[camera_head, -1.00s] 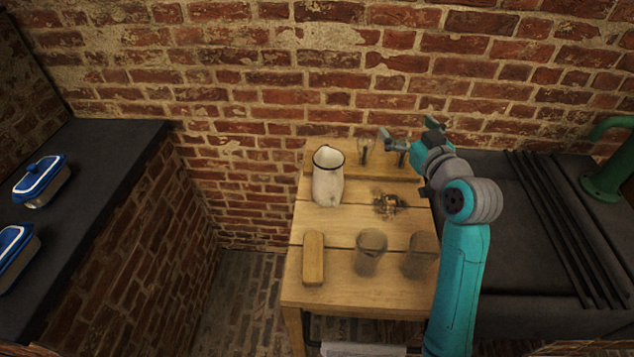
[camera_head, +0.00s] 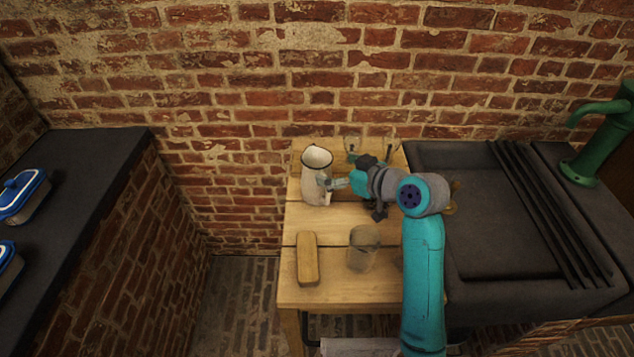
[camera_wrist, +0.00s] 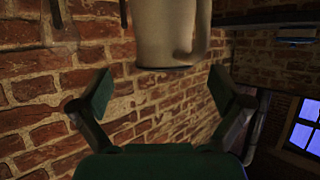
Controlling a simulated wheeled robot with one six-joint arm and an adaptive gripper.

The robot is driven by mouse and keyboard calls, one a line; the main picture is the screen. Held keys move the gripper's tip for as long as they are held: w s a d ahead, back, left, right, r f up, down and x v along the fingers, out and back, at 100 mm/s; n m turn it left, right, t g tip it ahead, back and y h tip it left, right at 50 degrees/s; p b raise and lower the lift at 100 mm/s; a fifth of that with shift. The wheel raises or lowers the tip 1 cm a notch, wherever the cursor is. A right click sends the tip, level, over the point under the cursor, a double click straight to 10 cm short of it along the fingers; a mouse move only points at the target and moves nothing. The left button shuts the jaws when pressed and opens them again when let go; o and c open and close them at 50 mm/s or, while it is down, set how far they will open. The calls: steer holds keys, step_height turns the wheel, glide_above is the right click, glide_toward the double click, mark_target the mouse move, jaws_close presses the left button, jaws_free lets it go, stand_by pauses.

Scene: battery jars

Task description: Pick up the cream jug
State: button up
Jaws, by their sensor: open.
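The cream jug (camera_head: 313,180) has a dark rim and stands upright towards the back left of the wooden table. In the wrist view the jug (camera_wrist: 165,35) shows at the top middle, with its handle on its right side. My gripper (camera_head: 328,183) is at the jug's right side in the head view. In the wrist view its two green fingers (camera_wrist: 165,92) are spread wide, with the lower part of the jug beyond and between them. Nothing is held. Whether a finger touches the jug cannot be told.
A wooden block (camera_head: 307,258) and a glass jar (camera_head: 362,248) stand on the front of the table (camera_head: 335,290). Another glass vessel (camera_head: 353,147) stands at the back, right of the jug. A dark sink (camera_head: 500,220) adjoins on the right. A brick wall (camera_head: 250,100) is behind.

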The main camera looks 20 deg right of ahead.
mark_target(326, 166)
steer(key=shift+a+x, duration=0.15)
steer(key=shift+x, duration=1.4)
steer(key=shift+a+x, duration=0.1)
steer(key=shift+x, duration=1.45)
steer(key=shift+s, duration=0.1)
steer(key=c, duration=1.8)
